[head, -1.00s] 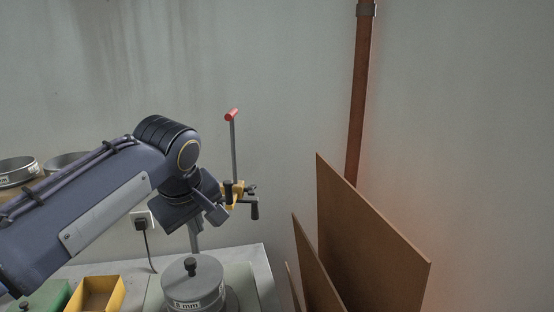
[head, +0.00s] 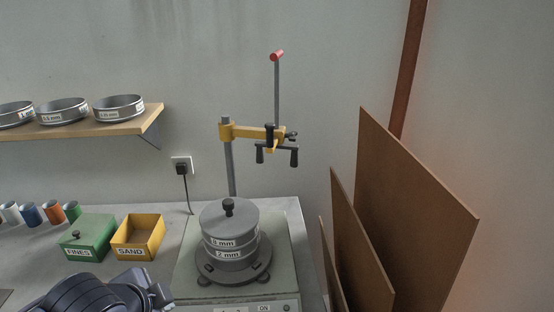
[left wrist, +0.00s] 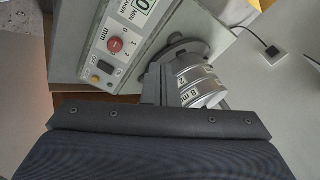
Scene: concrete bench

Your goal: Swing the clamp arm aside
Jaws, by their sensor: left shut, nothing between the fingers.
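The yellow clamp arm (head: 252,131) is fixed to a grey upright post (head: 230,170) and points right, high above the bench. Its outer end carries a vertical rod with a red-tipped handle (head: 277,56) and black grips (head: 277,154). In the head view this end lies to the right of the grey sieve stack (head: 230,230), whose lid has a black knob. The stack, tilted by the camera, also shows in the left wrist view (left wrist: 197,85). My left gripper (head: 160,291) is low at the bottom left, shut and empty, well away from the clamp arm. My right gripper is not in view.
The stack stands on a shaker base (head: 190,280) with a control panel (left wrist: 107,60). A green FINES box (head: 88,237) and yellow SAND box (head: 138,237) stand left. A shelf (head: 95,128) holds sieves. Brown boards (head: 415,220) lean at right.

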